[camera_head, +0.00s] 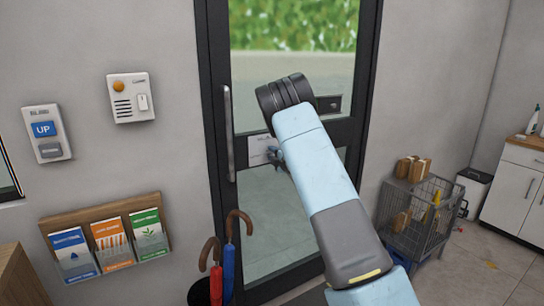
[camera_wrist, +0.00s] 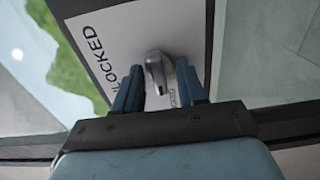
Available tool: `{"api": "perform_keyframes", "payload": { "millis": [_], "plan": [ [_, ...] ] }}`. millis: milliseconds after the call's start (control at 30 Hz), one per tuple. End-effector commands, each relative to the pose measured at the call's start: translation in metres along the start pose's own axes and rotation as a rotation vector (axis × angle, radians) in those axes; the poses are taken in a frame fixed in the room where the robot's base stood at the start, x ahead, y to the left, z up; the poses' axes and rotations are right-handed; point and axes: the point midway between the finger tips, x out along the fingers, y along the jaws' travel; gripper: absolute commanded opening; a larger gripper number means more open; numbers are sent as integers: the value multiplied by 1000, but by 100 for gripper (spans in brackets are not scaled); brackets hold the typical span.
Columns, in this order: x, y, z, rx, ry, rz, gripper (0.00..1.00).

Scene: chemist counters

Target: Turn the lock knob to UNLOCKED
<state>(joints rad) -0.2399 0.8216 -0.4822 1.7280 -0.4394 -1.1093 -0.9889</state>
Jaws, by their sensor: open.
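The metal lock knob (camera_wrist: 157,70) shows in the wrist view on a white label plate (camera_wrist: 122,28). Its grip lies roughly up and down in that picture. The letters "LOCKED" run along the plate's left side; my left finger may hide the word's start. Another word is mostly hidden near the right finger. My gripper (camera_wrist: 158,88) is open, one finger on each side of the knob; contact is unclear. In the head view, the plate (camera_head: 260,146) is on the door's crossbar and my gripper (camera_head: 274,155) is at its right part, hiding the knob.
The glass door has a dark frame (camera_head: 213,100) and a long vertical handle (camera_head: 229,132) left of the plate. Umbrellas (camera_head: 230,258) stand below left. A wire basket cart (camera_head: 415,215) stands right of the door. An intercom (camera_head: 131,98) and leaflet rack (camera_head: 78,218) are on the left wall.

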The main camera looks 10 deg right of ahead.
Motion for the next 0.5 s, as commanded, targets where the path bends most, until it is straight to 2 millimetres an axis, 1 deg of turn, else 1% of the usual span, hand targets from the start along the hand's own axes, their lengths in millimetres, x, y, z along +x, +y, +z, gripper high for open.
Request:
{"api": "perform_keyframes", "payload": {
  "millis": [200,267,500],
  "plan": [
    [0,0,0,0,0,0,40],
    [0,0,0,0,0,0,36],
    [0,0,0,0,-1,0,13]
  ]
}}
